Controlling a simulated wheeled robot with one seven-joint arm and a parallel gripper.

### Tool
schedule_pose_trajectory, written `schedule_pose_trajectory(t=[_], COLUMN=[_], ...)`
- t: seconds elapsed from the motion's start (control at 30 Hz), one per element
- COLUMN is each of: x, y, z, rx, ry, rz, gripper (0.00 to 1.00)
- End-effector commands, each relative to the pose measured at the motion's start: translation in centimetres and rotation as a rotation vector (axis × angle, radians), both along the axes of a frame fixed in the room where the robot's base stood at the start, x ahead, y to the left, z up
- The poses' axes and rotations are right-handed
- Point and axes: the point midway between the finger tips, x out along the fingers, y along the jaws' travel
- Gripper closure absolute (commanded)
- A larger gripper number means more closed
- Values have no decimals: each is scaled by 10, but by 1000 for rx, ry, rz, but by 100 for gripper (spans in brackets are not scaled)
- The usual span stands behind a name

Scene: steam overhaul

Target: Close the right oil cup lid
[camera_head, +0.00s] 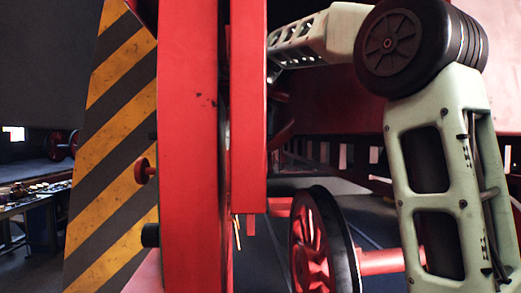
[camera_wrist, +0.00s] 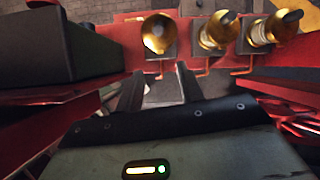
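Three brass oil cups stand in a row on a red beam in the wrist view. The left cup (camera_wrist: 158,34) shows a round, hollow-looking brass mouth. The middle cup (camera_wrist: 217,30) and the right cup (camera_wrist: 282,27) each have a dark knob or cap on top, tilted to the upper right; how their lids sit is unclear. My gripper (camera_wrist: 158,84) is open and empty, its two dark fingers apart just below the left cup. The head view shows no oil cups, and there my gripper is hidden behind red parts.
Thin orange-red bent rods (camera_wrist: 208,70) stick out below the cups. A dark box-like block (camera_wrist: 60,45) lies left of my gripper. In the head view, a tall red frame (camera_head: 190,140) and a striped panel (camera_head: 115,150) stand close, with a red wheel (camera_head: 320,240) below.

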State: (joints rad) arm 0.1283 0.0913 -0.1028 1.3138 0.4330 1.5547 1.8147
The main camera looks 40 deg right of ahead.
Motion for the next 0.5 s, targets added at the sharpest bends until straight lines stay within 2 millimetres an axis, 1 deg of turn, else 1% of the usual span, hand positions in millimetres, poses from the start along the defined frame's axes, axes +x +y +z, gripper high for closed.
schedule_pose_trajectory(t=[0.03,0.2,0.33,0.5], x=[-7,-28,-38,-45], y=[-11,-40,-55,-64], z=[-6,-4,-3,-1], rx=[-1,1,-1,-1], ry=[-3,-2,-2,-1], rz=[-6,-4,-3,0], gripper=[62,62,62,62])
